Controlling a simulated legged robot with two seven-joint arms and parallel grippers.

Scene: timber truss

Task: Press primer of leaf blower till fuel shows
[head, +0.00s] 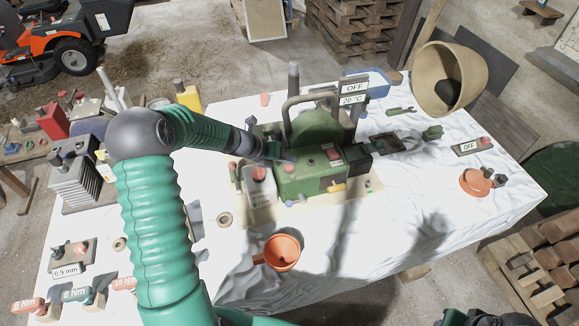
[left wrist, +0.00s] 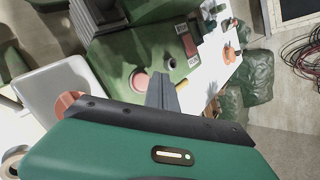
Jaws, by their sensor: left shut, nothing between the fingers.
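The green leaf blower (head: 318,176) stands on a board on the white-covered table, with a grey handle arching above it. It also shows in the left wrist view (left wrist: 150,45). A pinkish round button (left wrist: 136,82), perhaps the primer, sits on its green housing just left of the fingertips. My left gripper (left wrist: 166,90) is shut and empty, its tips close over the housing; I cannot tell whether they touch it. In the head view the left gripper (head: 283,158) reaches the blower's top from the left. No fuel can be made out. My right gripper does not show.
A white container with a red cap (head: 259,185) stands close left of the blower. An orange cup (head: 282,252) is in front. A large tan pot (head: 449,82) lies at the back right.

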